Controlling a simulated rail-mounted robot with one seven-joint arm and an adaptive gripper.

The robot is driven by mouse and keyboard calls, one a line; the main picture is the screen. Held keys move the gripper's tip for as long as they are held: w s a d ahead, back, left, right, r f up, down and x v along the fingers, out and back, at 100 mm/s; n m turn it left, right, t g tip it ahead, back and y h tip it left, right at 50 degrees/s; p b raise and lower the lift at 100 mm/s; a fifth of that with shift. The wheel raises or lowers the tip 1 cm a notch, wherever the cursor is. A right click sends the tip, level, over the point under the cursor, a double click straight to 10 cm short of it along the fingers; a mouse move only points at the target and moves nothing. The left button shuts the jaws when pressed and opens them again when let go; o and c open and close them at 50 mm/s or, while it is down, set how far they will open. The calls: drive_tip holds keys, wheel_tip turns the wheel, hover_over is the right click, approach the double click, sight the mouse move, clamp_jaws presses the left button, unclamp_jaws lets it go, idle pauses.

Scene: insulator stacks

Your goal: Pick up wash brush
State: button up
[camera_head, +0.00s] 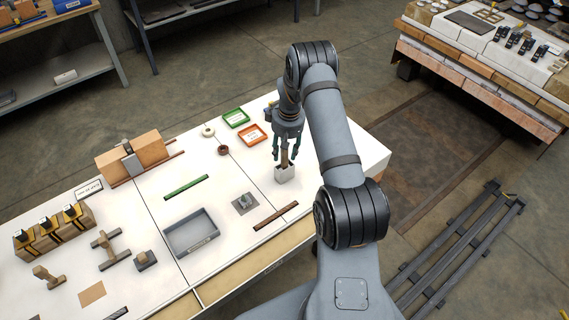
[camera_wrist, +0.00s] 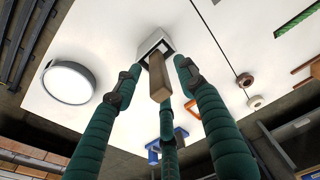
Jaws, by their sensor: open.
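The wash brush, a brown wooden handle (camera_head: 284,158), stands upright in a small pale square holder (camera_head: 284,174) on the white table. In the wrist view, the handle (camera_wrist: 158,80) rises from the holder (camera_wrist: 153,42) toward the camera. The brush's lower end is hidden inside the holder. My gripper (camera_head: 288,148) is above the holder, pointing down. In the wrist view its green fingers are spread around the handle, apart from one another. I cannot tell whether any finger touches the handle.
Green (camera_head: 235,118) and orange (camera_head: 252,134) trays lie behind the holder. A grey plate (camera_head: 244,203) and a brown bar (camera_head: 276,215) lie in front. A round white disc (camera_wrist: 68,83) is on the table in the wrist view. A grey bin (camera_head: 191,233) stands farther left.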

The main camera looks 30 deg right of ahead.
drive_tip(key=shift+c, duration=1.2)
drive_tip(key=c, duration=0.7)
clamp_jaws()
drive_tip(key=shift+w+r, duration=0.1)
